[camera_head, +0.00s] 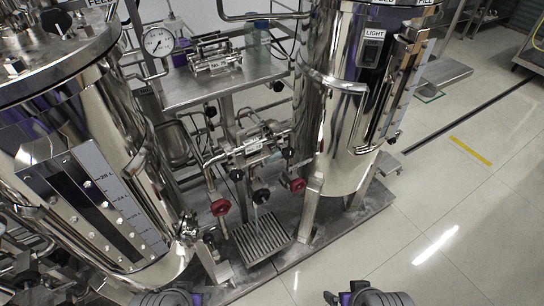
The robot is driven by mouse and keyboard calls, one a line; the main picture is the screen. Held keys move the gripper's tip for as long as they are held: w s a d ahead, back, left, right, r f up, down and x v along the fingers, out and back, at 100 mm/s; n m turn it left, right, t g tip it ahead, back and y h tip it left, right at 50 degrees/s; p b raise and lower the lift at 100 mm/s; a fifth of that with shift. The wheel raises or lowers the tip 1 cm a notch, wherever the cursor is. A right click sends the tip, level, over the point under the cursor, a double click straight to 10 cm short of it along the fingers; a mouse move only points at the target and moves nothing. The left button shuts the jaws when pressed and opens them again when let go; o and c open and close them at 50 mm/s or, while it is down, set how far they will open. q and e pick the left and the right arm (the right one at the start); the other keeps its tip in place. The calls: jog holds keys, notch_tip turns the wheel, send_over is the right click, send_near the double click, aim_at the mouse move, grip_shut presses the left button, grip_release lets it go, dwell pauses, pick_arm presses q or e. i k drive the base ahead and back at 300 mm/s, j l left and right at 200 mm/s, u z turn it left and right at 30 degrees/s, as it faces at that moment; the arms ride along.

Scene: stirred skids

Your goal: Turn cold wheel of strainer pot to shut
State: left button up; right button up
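Two red wheels sit low between the steel vessels: a left red wheel (220,207) and a right red wheel (298,185). Dark round knobs, including one at the middle (261,195), sit on the pipework near them. I cannot read any label marking a cold wheel or the strainer pot, nor tell how far any wheel is turned. My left gripper (166,298) and my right gripper (368,297) show only as black and purple parts cut off by the bottom edge. Both are apart from the wheels, and their fingers cannot be made out.
A large steel vessel (130,125) with a level scale stands left, and another (340,120) right. A pressure gauge (158,41) and a steel shelf (225,85) are behind. A floor grate (262,235) lies below the wheels.

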aim_at(33, 278)
jog(key=u, duration=2.2)
